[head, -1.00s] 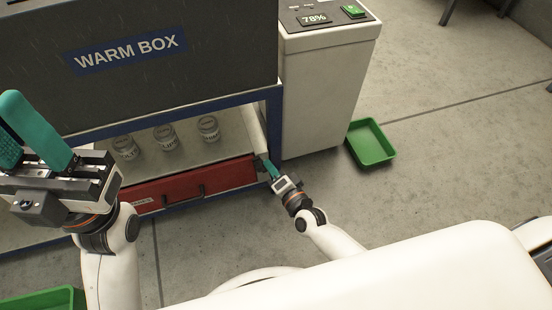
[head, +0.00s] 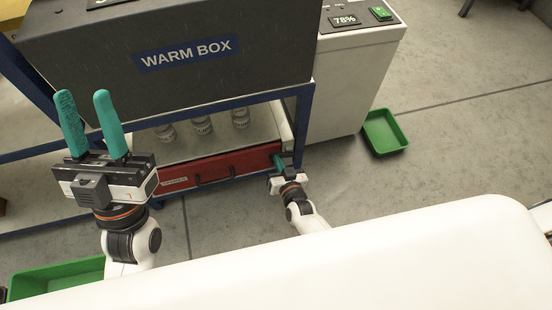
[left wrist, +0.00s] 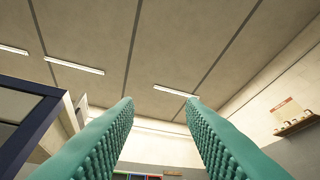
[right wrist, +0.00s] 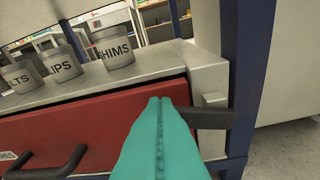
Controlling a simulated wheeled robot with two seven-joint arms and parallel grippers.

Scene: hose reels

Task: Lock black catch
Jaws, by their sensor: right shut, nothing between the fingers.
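The black catch (right wrist: 210,117) is a dark bar at the right end of the red drawer (right wrist: 85,125). In the right wrist view it lies about level, reaching right across a light grey post. In the head view the catch (head: 287,154) is small, beside the drawer's right end. My right gripper (right wrist: 160,103) is shut and empty, its teal fingertips just left of the catch and hiding part of it; I cannot tell whether they touch. It also shows in the head view (head: 277,160). My left gripper (head: 83,95) is open and empty, raised at the left, fingers pointing up.
The drawer has a black handle (right wrist: 50,165). Labelled pots (right wrist: 115,48) stand on the shelf above it. A blue frame post (right wrist: 243,80) stands right of the catch. The Warm Box (head: 180,60) overhangs the shelf. Green trays (head: 386,133) lie on the floor, one at lower left.

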